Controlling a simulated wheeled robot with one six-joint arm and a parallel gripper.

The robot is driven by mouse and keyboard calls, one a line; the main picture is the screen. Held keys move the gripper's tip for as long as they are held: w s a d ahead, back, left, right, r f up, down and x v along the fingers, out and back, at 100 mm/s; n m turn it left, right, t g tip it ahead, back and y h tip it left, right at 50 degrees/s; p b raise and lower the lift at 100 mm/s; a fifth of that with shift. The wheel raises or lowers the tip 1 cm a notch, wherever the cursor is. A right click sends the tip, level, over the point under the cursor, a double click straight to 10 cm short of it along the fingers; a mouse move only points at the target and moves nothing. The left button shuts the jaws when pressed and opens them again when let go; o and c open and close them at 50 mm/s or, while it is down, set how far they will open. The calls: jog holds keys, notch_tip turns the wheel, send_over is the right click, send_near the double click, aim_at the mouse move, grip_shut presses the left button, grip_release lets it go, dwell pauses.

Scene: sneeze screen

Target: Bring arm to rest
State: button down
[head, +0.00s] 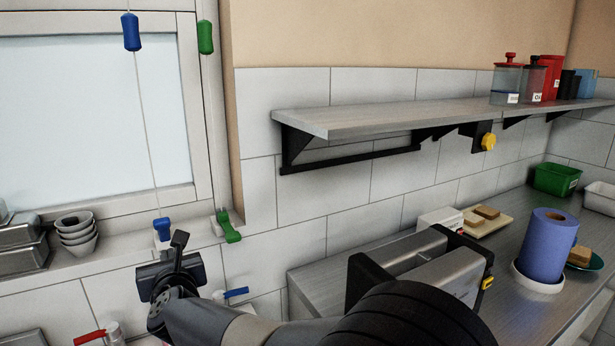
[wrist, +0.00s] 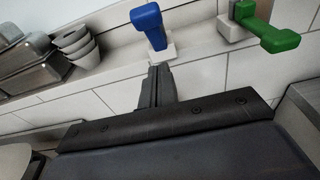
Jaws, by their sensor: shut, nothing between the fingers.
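My gripper (head: 179,241) is in the lower left of the head view, in front of the tiled wall below the window sill. In the wrist view its fingers (wrist: 158,86) are shut together and empty, pointing towards the sill. My arm reaches in from the bottom middle of the head view. A blue handle (head: 162,228) stands just behind the fingertips and also shows in the wrist view (wrist: 148,22). A green handle (head: 228,230) is to its right and shows in the wrist view (wrist: 268,30). I cannot tell exactly how far the fingertips are from the blue handle.
Stacked bowls (head: 76,234) and metal pans (head: 20,250) sit on the sill at left. A wall shelf (head: 400,118) runs right. A metal appliance (head: 430,268), blue paper roll (head: 548,246) and green bin (head: 557,180) stand on the right counter. Red and blue tap handles are below my gripper.

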notch_tip(320, 180, down, 4)
jog(key=t+y+b, duration=0.2)
jog(key=t+b, duration=0.1)
jog(key=b, duration=0.6)
jog(key=shift+a+r+b, duration=0.1)
jog(key=shift+r+b, duration=0.05)
jog(key=shift+b, duration=0.25)
jog(key=shift+w+t, duration=0.1)
jog(key=shift+t, duration=0.2)
